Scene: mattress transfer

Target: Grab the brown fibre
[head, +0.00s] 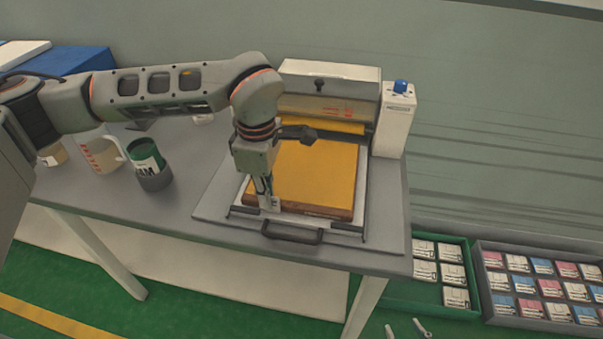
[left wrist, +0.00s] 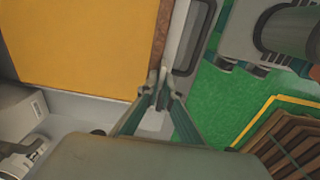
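A thick pad (head: 315,172) with a yellow-orange top and a brown front edge (head: 325,211) lies on the tray of a press-like machine. In the left wrist view the yellow top (left wrist: 75,45) fills the upper left, with a narrow brown edge (left wrist: 162,35) beside it. My left gripper (head: 268,203) points down at the pad's near-left corner. Its fingertips (left wrist: 160,78) are nearly together there, and I cannot see anything between them. My right gripper (head: 406,330) shows only as two separated fingertips at the bottom edge, apparently open and empty, away from the pad.
The tray has a dark front handle (head: 292,234). The machine's white housing (head: 395,120) stands behind right. A green crate (head: 425,293) and a grey crate (head: 540,326) hold small boxes. Brown stacked sheets (left wrist: 295,140) show in the left wrist view.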

